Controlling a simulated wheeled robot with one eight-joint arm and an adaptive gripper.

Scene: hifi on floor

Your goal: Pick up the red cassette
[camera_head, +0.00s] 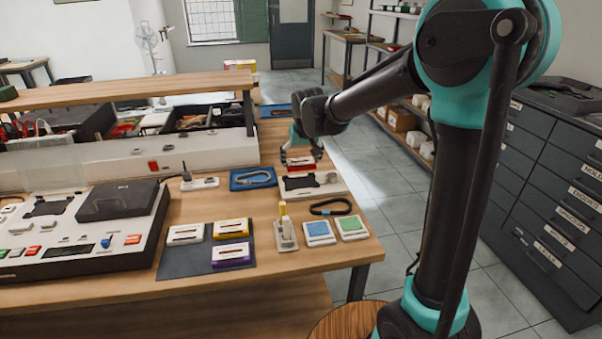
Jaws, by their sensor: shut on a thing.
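The red cassette (301,163) is at the far right part of the wooden table, just above a white device with a dark slot (299,183). My gripper (300,156) points down over it and is shut on the red cassette. The fingers are small in this view, and I cannot tell whether the cassette still touches the device below.
A blue tray with a cable (252,179) lies left of the device. White, yellow and purple cassettes lie on a dark mat (184,262). A black cable loop (331,207) and two coloured tiles (319,232) are in front. A large console (79,239) fills the left.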

